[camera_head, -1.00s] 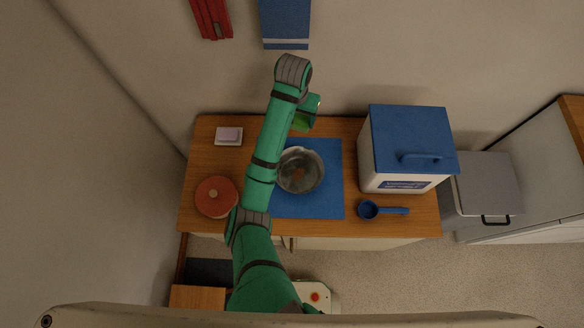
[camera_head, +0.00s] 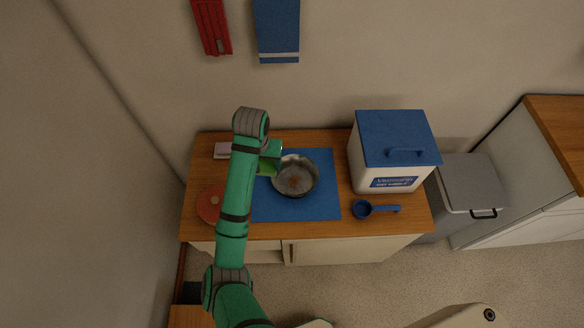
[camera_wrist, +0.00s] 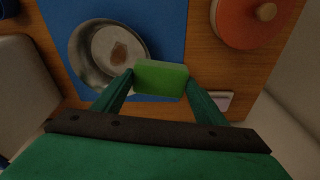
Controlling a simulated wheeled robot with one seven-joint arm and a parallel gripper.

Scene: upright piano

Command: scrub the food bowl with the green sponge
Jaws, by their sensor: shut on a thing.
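The food bowl (camera_head: 296,176) is a round metal bowl with a brown stain on its inside bottom. It stands on a blue mat (camera_head: 325,207) on the wooden counter, and also shows in the wrist view (camera_wrist: 92,68). The green sponge (camera_wrist: 160,78) is held between the fingers of my gripper (camera_wrist: 160,84), which is shut on it. In the head view the sponge (camera_head: 266,167) is at the bowl's left, above the mat's left part. In the wrist view it overlaps the bowl's rim; I cannot tell whether it touches.
A white bin with a blue lid (camera_head: 395,139) stands right of the mat, with a blue scoop (camera_head: 364,209) in front. A red lidded pot (camera_head: 208,205) is at the left, partly behind my arm. A soap dish (camera_head: 222,151) sits at the back left.

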